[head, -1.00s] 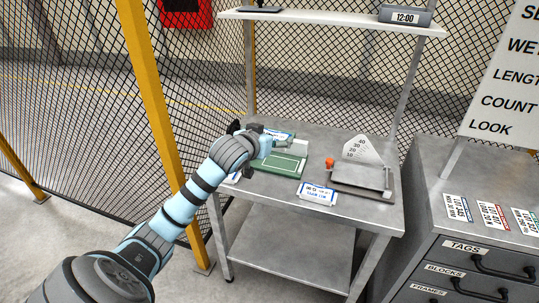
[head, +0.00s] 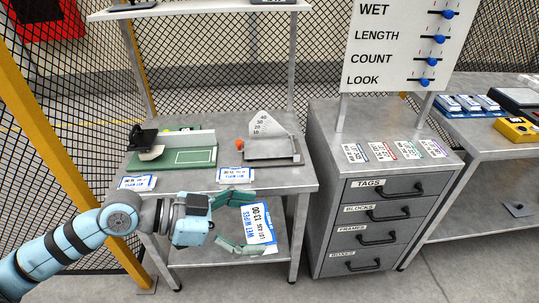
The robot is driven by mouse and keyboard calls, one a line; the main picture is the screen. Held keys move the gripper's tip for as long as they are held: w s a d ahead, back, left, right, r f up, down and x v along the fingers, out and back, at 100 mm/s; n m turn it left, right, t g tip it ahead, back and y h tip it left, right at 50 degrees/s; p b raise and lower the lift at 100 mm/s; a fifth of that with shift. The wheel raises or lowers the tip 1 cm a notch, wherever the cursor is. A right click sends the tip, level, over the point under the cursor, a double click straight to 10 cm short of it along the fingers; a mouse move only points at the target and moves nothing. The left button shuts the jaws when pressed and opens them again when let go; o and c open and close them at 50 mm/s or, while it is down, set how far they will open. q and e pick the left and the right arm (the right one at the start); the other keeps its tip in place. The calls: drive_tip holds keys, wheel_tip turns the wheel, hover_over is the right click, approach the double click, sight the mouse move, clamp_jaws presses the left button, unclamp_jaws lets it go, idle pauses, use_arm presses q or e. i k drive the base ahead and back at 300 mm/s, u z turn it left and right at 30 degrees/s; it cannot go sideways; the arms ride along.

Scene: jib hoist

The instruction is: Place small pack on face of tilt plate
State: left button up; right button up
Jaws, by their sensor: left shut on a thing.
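The grey tilt plate (head: 270,148) stands on the table, behind and above the pack in the view. A white angle scale rises at its back and an orange knob sits at its left. Its face is bare. My right gripper is not in view.
A green board with a black clamp-like fixture (head: 190,157) lies left of the tilt plate on the table (head: 197,184). A drawer cabinet (head: 385,190) stands close at the right. A shelf (head: 200,10) hangs above.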

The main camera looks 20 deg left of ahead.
sight(264, 148)
drive_tip(key=z, duration=0.05)
drive_tip(key=k, duration=0.3)
drive_tip(key=z, duration=1.2)
drive_tip(key=i, duration=0.85)
drive_tip(key=u, duration=0.95)
drive_tip(key=i, duration=0.5)
drive_tip(key=u, duration=0.5)
